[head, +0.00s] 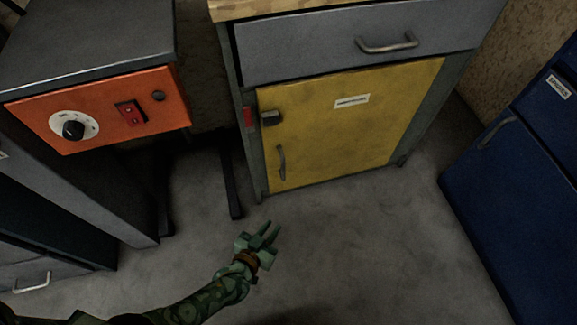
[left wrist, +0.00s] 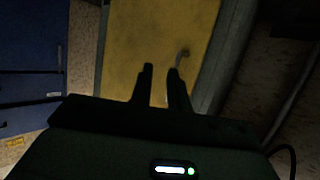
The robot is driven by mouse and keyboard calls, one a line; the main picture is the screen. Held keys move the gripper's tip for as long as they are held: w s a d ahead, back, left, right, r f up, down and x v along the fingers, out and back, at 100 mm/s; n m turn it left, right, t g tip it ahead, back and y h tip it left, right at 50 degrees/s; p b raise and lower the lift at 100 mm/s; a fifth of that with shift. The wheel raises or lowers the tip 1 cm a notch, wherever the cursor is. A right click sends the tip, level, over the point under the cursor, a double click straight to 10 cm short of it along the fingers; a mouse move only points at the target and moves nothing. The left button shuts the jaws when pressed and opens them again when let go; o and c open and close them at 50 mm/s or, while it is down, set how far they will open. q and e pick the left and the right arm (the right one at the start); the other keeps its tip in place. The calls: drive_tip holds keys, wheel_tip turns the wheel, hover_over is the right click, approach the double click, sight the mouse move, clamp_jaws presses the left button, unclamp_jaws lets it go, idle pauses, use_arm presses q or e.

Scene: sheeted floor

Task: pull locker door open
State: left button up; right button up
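The yellow locker door (head: 345,125) is shut in its grey cabinet in the head view, with a small label near its top. Its curved metal handle (head: 281,162) is low on the door's left side, below a dark latch block (head: 271,117). My left gripper (head: 270,233) is in front of the door's lower left corner, apart from the handle. In the left wrist view, the two fingers (left wrist: 161,75) stand apart with nothing between them. The yellow door (left wrist: 150,40) is beyond them, and the handle (left wrist: 182,56) shows just past the right fingertip. My right gripper is not in view.
A grey drawer (head: 370,40) with a bar handle is above the door. A blue cabinet (head: 525,190) stands at the right. An orange control panel (head: 100,108) with a knob and red switch is at the left. The floor (head: 370,230) before the door is clear.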

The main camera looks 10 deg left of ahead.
sight(282, 166)
use_arm(q)
drive_tip(key=w+a+r+n+t+y, duration=0.2)
drive_tip(key=w+r+t, duration=0.1)
drive_tip(key=r+t, duration=0.25)
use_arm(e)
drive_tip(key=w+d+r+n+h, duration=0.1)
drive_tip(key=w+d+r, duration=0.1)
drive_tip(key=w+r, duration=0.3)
use_arm(q)
drive_tip(key=shift+g, duration=0.45)
drive_tip(key=w+b, duration=0.1)
drive_tip(key=w, duration=0.3)
drive_tip(key=w+b, duration=0.2)
drive_tip(key=w, duration=0.3)
drive_tip(key=w+d+b, duration=0.1)
drive_tip(key=w, duration=0.4)
drive_tip(key=shift+w+f+b, duration=0.15)
drive_tip(key=shift+b, duration=0.15)
drive_tip(key=shift+w+r, duration=0.25)
drive_tip(key=shift+w, duration=0.5)
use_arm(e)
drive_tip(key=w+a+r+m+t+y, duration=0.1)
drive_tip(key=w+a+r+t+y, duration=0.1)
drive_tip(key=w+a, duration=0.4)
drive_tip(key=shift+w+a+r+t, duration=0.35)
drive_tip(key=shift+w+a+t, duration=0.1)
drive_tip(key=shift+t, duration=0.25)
use_arm(q)
clamp_jaws()
